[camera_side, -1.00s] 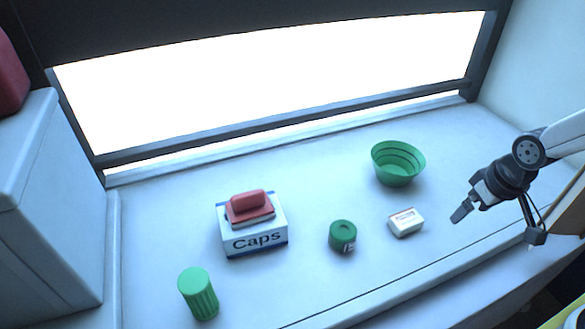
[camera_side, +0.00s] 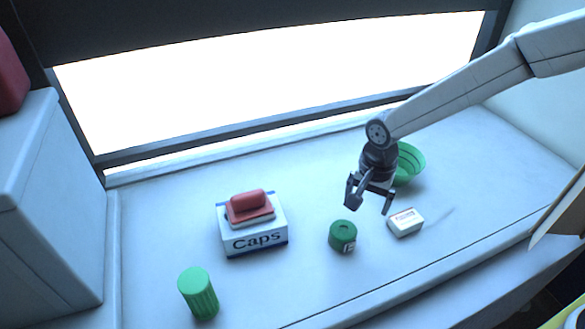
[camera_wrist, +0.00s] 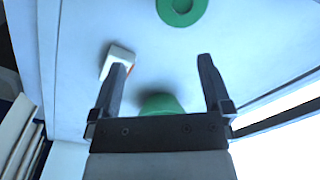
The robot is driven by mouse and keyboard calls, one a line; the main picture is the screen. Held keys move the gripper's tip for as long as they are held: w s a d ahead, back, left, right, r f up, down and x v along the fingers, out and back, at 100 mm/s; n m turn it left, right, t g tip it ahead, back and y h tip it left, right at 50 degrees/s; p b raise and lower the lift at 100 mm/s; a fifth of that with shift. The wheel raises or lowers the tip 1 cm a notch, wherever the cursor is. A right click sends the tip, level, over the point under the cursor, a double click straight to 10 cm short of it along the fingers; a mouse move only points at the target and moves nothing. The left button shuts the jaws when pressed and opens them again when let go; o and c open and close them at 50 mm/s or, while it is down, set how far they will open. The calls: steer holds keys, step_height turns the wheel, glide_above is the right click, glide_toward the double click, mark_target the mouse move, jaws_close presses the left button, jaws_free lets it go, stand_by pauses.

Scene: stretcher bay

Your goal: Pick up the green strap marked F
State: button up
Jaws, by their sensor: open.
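The green strap (camera_side: 342,235) is a short rolled cylinder with a hole in its top and a white label on its side. The label's letter looks like F or E in the side view. The strap also shows at the top of the wrist view (camera_wrist: 181,10), cut by the frame edge. My gripper (camera_side: 371,208) is open and empty, above the surface and up and right of the strap in the side view. In the wrist view my gripper's fingers (camera_wrist: 163,62) are wide apart, with the strap beyond their tips.
A small white box (camera_side: 405,223) lies right of the strap. A green bowl (camera_side: 412,163) stands behind my gripper, partly hidden. A Caps box (camera_side: 254,238) with a red-handled item (camera_side: 249,206) on top stands left. A ribbed green cylinder (camera_side: 198,293) stands front left. The surface between is clear.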

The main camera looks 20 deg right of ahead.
mark_target(345, 228)
steer(key=shift+m, duration=0.9)
steer(key=a, duration=0.1)
steer(key=a+f, duration=0.1)
steer(key=w+a, duration=0.1)
steer(key=shift+a+f, duration=0.25)
steer(key=shift+a, duration=0.05)
steer(key=shift+d+f, duration=0.1)
steer(key=shift+f, duration=3.8)
steer(key=c, duration=1)
steer(key=shift+r, duration=0.1)
